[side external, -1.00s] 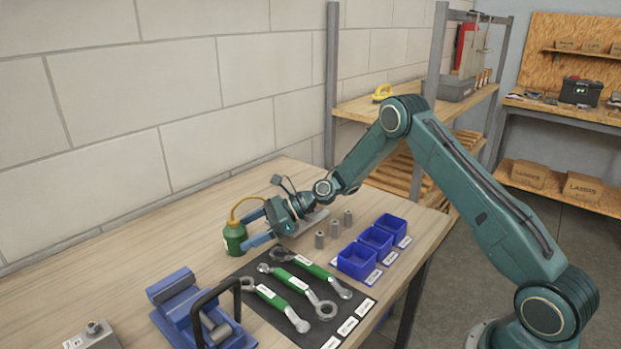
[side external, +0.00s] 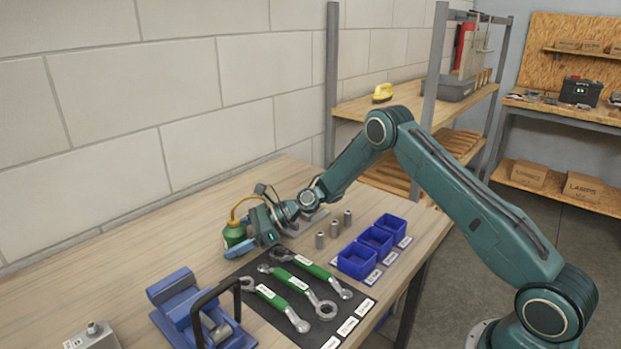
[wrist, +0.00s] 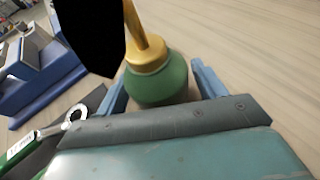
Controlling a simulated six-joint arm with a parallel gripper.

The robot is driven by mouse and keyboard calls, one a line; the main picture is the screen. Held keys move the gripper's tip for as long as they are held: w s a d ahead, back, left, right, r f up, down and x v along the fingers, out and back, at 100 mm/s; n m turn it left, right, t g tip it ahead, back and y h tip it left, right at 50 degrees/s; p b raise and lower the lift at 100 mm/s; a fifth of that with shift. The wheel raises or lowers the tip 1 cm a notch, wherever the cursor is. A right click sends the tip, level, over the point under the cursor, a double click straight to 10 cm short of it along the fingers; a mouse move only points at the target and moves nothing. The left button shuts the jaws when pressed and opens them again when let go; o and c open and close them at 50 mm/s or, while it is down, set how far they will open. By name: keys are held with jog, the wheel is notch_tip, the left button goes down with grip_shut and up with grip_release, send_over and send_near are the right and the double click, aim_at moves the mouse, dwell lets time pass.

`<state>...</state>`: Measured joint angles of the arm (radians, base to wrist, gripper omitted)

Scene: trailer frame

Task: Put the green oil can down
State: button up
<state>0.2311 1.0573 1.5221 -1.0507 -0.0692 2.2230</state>
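The green oil can (side external: 235,233), with a brass-coloured top and a curved yellow spout, stands upright on the wooden bench near the wall. My gripper (side external: 245,243) is low over the bench with its blue fingers on either side of the can. The near finger hides the can's lower part in the side view. In the wrist view the oil can (wrist: 160,82) sits between the two fingers (wrist: 160,88). A narrow gap shows between it and the right finger; the left finger is very close, and contact there cannot be told.
A blue vise (side external: 195,315) stands at the bench front, left of a dark mat (side external: 250,270) with green-handled wrenches (side external: 285,305). Grey metal cylinders (side external: 334,230) and blue bins (side external: 374,243) lie to the right. Bench left of the can is clear.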

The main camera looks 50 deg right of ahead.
aim_at(241, 225)
jog(key=c, duration=1.2)
jog(key=shift+r, duration=0.1)
notch_tip(241, 225, up, 20)
jog(key=shift+s+d, duration=0.1)
dwell(0.6)
jog(key=s+d+f+m+t+h, duration=0.1)
jog(key=s+d+f+m+h, duration=0.1)
jog(key=s+d, duration=0.1)
jog(key=s+d+f+m+t+h, duration=0.2)
jog(key=s+f+m, duration=0.1)
jog(key=s, duration=0.3)
jog(key=s+d+f+m+t+h, duration=0.2)
jog(key=s+d+h, duration=0.1)
jog(key=s, duration=0.2)
jog(key=shift+d+f+m, duration=0.35)
jog(key=shift+m, duration=0.05)
dwell(0.7)
